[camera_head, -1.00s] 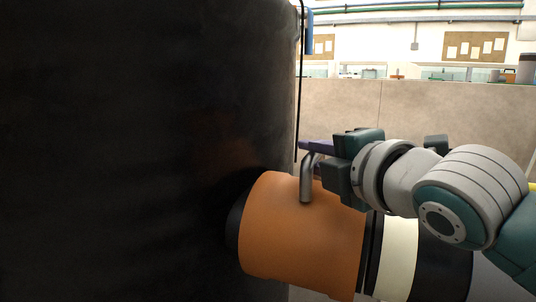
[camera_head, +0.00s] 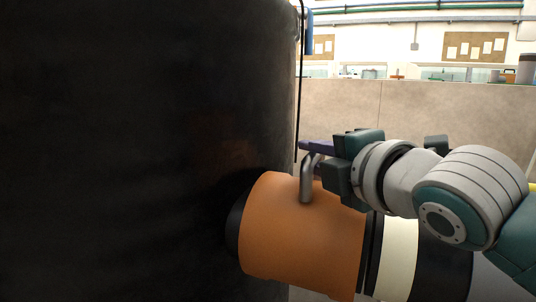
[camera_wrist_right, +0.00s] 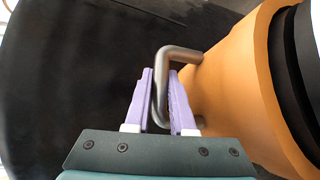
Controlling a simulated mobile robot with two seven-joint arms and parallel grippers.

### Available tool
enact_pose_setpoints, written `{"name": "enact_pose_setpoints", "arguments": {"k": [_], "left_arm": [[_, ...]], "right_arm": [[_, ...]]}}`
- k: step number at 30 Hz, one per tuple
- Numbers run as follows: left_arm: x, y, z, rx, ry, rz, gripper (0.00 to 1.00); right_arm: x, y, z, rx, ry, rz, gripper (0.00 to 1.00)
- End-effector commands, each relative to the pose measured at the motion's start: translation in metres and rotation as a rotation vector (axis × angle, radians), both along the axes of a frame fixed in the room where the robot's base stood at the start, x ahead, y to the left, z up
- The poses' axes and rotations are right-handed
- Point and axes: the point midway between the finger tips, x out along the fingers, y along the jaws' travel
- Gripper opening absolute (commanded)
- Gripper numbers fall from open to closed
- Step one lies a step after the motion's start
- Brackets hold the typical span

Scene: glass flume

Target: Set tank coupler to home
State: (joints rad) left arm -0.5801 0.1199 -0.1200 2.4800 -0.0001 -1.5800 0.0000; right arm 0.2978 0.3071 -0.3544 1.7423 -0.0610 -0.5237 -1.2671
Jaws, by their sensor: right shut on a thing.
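The tank coupler (camera_head: 300,235) is a fat orange cylinder joined to the side of a large dark tank (camera_head: 130,150). A bent grey metal handle (camera_head: 307,180) stands up from its top. My right gripper (camera_head: 314,160) reaches in from the right and is shut on this handle. In the right wrist view, the purple fingers (camera_wrist_right: 160,100) sit on both sides of the handle (camera_wrist_right: 178,52), with the orange coupler (camera_wrist_right: 225,90) to the right. The left gripper is not in view.
A cream band (camera_head: 397,258) and black sections continue the pipe to the right of the coupler. A thin black cable (camera_head: 298,100) hangs at the tank's right edge. A beige wall (camera_head: 430,115) stands behind, with benches and pinboards beyond.

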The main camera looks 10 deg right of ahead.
Motion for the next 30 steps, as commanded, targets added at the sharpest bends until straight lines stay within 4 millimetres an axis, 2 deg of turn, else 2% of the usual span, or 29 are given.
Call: {"name": "enact_pose_setpoints", "arguments": {"k": [13,19,24,30], "left_arm": [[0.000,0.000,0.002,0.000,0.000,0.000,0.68],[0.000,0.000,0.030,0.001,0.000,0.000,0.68],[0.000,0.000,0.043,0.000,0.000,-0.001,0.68],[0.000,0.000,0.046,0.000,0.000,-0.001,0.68]], "right_arm": [[-0.001,-0.002,0.001,-0.001,0.000,-0.002,0.00],[-0.023,-0.036,0.004,-0.009,0.007,-0.006,0.00],[-0.043,-0.067,0.001,-0.006,0.007,-0.007,0.00],[-0.052,-0.078,0.000,-0.003,0.002,-0.002,0.00]]}}
